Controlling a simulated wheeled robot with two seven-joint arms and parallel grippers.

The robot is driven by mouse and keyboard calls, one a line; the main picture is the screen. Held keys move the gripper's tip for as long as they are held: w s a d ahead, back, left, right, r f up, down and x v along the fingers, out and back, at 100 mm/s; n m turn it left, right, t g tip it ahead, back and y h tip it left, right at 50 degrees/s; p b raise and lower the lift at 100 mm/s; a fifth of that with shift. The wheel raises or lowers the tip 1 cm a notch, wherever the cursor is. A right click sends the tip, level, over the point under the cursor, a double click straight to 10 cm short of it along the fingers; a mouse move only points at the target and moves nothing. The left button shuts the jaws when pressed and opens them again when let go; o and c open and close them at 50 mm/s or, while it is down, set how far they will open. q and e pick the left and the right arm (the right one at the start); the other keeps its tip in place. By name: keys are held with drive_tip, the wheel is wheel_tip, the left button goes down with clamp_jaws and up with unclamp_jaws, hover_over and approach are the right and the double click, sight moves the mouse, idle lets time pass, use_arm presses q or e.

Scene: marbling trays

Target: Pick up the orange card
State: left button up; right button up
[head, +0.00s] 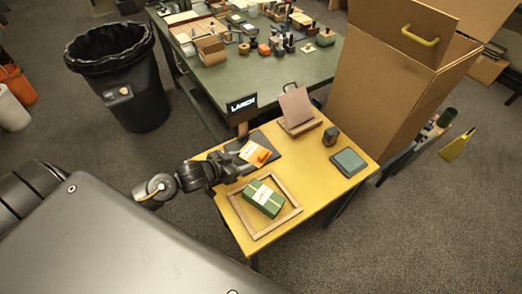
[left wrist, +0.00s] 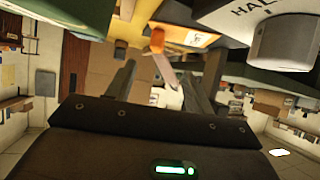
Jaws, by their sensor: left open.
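The orange card (head: 250,150), orange with a pale area, lies on a dark mat (head: 270,140) at the back left of the yellow table (head: 312,180). A darker orange piece (head: 264,157) shows at its right end; I cannot tell whether it is separate. My left gripper (head: 238,166) is at the mat's left edge, just left of the card. In the left wrist view its fingers (left wrist: 168,76) stand apart, with nothing gripped between them. An orange and white card (left wrist: 187,37) shows beyond the fingertips, with an orange piece (left wrist: 163,67) nearer. My right gripper is not in view.
A wooden frame (head: 235,199) with a green box (head: 264,198) lies near my left gripper. Behind the mat are a stand with a pinkish card (head: 295,106) and the LARCH sign (head: 241,104). A dark block (head: 330,135) and teal pad (head: 348,161) are at right.

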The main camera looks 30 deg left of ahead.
sight(260, 155)
use_arm(q)
drive_tip(key=shift+w+d+f, duration=0.1)
drive_tip(key=shift+w+d, duration=0.2)
drive_tip(key=shift+w, duration=0.15)
drive_tip(key=x, duration=0.4)
drive_tip(key=shift+w+d, duration=0.1)
drive_tip(key=shift+d, duration=0.1)
drive_tip(key=shift+w+d+f, duration=0.1)
drive_tip(key=shift+w+f, duration=0.1)
drive_tip(key=shift+w, duration=0.05)
drive_tip(key=p+x, duration=0.1)
drive_tip(key=x, duration=0.4)
drive_tip(key=shift+s+f, duration=0.1)
drive_tip(key=shift+f, duration=0.1)
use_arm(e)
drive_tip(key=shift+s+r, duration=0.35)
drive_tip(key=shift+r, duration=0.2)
use_arm(q)
clamp_jaws()
